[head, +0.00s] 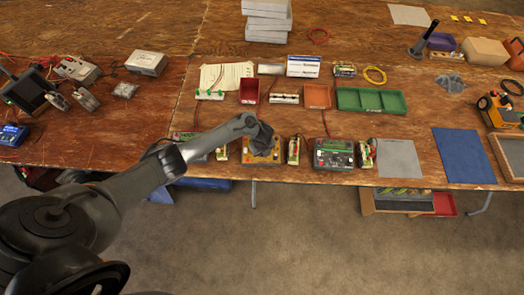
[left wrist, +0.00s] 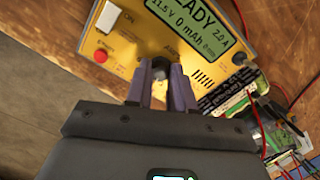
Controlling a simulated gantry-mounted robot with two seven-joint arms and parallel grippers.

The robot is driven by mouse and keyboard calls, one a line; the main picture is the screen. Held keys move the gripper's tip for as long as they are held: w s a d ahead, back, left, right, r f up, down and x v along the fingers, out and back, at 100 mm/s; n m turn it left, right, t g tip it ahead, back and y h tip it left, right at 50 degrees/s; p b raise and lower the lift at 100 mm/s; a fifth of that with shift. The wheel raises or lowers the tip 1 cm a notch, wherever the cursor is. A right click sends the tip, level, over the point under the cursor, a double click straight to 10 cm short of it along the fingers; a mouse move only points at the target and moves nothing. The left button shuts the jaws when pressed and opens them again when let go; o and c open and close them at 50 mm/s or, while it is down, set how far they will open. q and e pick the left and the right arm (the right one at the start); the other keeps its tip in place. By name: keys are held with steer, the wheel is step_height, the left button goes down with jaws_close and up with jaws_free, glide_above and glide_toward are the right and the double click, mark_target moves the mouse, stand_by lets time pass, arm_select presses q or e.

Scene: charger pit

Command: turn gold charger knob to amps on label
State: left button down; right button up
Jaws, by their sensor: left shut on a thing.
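The gold charger (head: 250,158) sits at the table's front edge, partly hidden under my left gripper (head: 263,150) in the head view. In the left wrist view the gold charger (left wrist: 120,45) shows a green screen (left wrist: 193,20) reading READY, 11.5 V, 0 mAh, 2.0 A. Its dark knob (left wrist: 160,64) is between the fingertips of my left gripper (left wrist: 160,76), which is shut on it. A battery pack (left wrist: 225,97) with a label lies right beside the charger; its label is too small to read. My right gripper is not in view.
A dark charger (head: 334,146) with a green screen and another battery (head: 293,151) stand to the right. A red button (left wrist: 100,56) and white switch (left wrist: 108,16) are on the gold charger. Wires run behind. Bins (head: 371,100) stand further back.

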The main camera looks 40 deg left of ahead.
mark_target(262, 159)
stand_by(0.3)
arm_select(q)
steer(key=c, duration=1)
jaws_free()
steer(key=shift+r, duration=0.1)
steer(key=r+p, duration=0.1)
steer(key=r, duration=0.2)
steer(key=s+d+r+p, duration=0.1)
steer(key=r, duration=0.3)
steer(key=r+p, duration=0.1)
steer(key=r, duration=0.2)
steer(key=shift+s+d+r+p, duration=0.15)
steer(key=shift+s+r+p, duration=0.1)
steer(key=shift+p, duration=0.15)
